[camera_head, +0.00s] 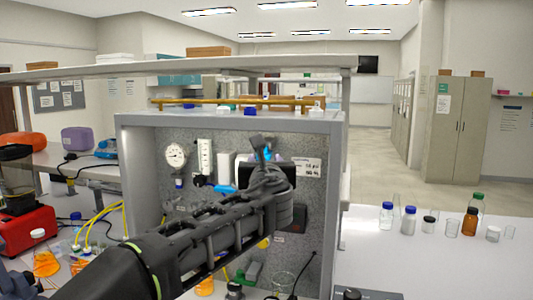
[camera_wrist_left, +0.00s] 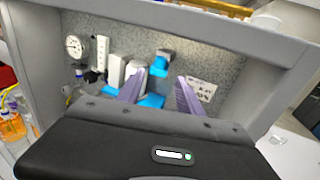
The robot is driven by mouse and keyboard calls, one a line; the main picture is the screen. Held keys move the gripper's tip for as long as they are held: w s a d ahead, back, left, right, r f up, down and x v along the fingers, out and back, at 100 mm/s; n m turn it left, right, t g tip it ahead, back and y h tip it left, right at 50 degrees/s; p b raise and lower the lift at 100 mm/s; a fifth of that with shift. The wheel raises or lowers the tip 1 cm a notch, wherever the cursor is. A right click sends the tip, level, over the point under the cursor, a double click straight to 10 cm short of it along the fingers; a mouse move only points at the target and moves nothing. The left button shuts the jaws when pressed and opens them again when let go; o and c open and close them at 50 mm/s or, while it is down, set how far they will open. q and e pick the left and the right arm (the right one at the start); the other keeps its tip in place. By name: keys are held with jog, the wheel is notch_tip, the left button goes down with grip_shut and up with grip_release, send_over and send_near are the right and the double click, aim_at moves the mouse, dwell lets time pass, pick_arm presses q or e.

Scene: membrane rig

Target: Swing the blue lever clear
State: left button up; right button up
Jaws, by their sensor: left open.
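My left gripper (camera_head: 262,150) reaches across the front of the rig's speckled back panel (camera_head: 232,150). In the left wrist view its two fingers (camera_wrist_left: 162,76) are spread apart, with nothing held between them. A blue piece with a grey-blue top (camera_wrist_left: 160,68) shows between the fingertips, in front of the panel. A second blue piece (camera_wrist_left: 152,100) lies lower, partly hidden behind the left finger. In the head view a blue part (camera_head: 226,189) shows left of my gripper. I cannot tell which blue piece is the lever, or whether a finger touches one.
A round gauge (camera_head: 176,155) and a white flow meter (camera_head: 205,156) are on the panel's left. The rig's grey side wall (camera_head: 331,200) bounds the right, with a shelf (camera_head: 180,66) above. Bottles (camera_head: 409,220) stand on the bench at right, which has bare space in front.

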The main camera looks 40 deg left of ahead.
aim_at(265, 151)
pick_arm(q)
jog(key=p+x, duration=0.3)
jog(key=x, duration=0.5)
jog(key=shift+c, duration=0.3)
grip_shut()
dwell(0.3)
